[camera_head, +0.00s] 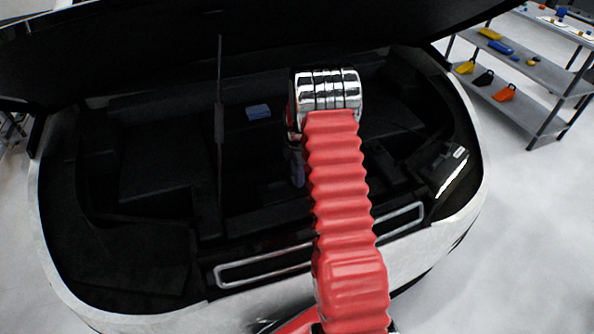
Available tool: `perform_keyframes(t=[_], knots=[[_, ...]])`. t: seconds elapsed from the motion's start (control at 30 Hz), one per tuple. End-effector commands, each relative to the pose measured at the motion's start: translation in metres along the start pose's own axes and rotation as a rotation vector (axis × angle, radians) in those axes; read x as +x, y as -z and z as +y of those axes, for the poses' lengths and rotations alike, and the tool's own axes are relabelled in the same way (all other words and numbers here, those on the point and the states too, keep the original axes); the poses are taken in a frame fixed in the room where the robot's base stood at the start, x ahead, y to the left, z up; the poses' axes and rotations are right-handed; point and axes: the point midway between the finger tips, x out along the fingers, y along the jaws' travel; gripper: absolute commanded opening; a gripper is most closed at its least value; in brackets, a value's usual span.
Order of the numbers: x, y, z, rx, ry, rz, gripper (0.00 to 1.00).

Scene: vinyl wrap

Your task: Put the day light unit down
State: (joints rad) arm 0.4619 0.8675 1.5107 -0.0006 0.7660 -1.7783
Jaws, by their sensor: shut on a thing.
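My gripper (297,165) shows only in part, dark below the chrome wrist at the end of my red arm. It is over the open front compartment (140,150) of a car, near its middle. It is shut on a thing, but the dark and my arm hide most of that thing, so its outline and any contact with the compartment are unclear. A black unit with a bright white strip and a small label (452,172) sits at the right front corner of the compartment.
The raised hood (200,50) hangs over the compartment. A thin upright rod (219,120) stands left of my arm. A blue block (258,111) lies further back. A pale frame (265,266) crosses the front. A grey shelf (535,75) with coloured items stands right. Floor at right is clear.

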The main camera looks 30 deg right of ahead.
Motion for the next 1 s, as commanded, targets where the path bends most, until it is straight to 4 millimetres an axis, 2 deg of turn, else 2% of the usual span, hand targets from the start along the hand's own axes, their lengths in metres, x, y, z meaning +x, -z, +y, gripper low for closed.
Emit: perform_keyframes(t=[0.13,0.53,0.83,1.0], knots=[[0.010,0.000,0.002,0.000,-0.005,-0.001,0.00],[0.013,0.000,0.002,-0.001,-0.004,-0.001,0.00],[0.042,0.001,0.002,-0.001,-0.002,0.000,0.00],[0.048,0.001,0.002,-0.001,-0.005,-0.001,0.00]])
